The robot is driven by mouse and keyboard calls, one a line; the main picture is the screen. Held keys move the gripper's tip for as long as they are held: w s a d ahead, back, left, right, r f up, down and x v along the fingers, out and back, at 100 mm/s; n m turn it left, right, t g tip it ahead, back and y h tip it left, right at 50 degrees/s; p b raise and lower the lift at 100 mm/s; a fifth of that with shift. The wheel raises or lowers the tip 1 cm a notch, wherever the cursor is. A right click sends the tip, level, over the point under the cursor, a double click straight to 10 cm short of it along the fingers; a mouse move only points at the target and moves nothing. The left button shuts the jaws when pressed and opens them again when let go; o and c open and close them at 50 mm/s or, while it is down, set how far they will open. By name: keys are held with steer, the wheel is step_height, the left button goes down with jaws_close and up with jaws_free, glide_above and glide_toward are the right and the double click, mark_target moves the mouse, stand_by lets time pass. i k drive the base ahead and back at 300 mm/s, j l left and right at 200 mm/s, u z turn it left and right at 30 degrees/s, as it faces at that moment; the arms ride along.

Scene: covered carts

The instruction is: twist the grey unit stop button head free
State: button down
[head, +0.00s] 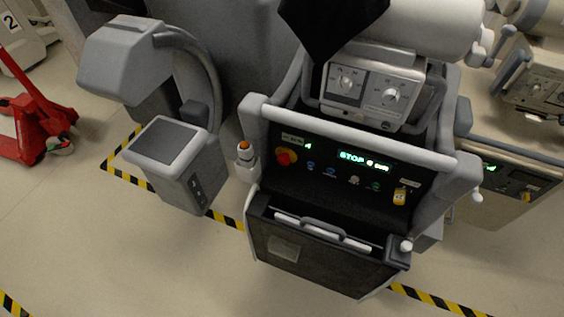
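A grey unit (352,140) with a dark, sloping control panel stands in the middle of the head view. A red round button head (287,157), with a bit of yellow beside it, sits at the left end of that panel. It appears seated on the panel; its turn angle is too small to tell. A green lit display (362,160) reading STOP is to its right. I cannot make out my gripper or its fingers in this view. A dark shape and a white rounded body at the top edge cannot be told clearly.
An orange-topped post (244,149) stands just left of the panel. A grey rail (350,132) runs above the panel. A grey machine (165,160) with a dark screen is at left, a red pallet jack (38,120) beyond. Another panel (508,182) is at right. Front floor is clear.

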mark_target(284, 157)
steer(key=i+j+u, duration=0.15)
steer(key=j+u, duration=0.2)
steer(key=i+j+u, duration=0.5)
steer(key=j+u, duration=0.15)
steer(key=j, duration=0.1)
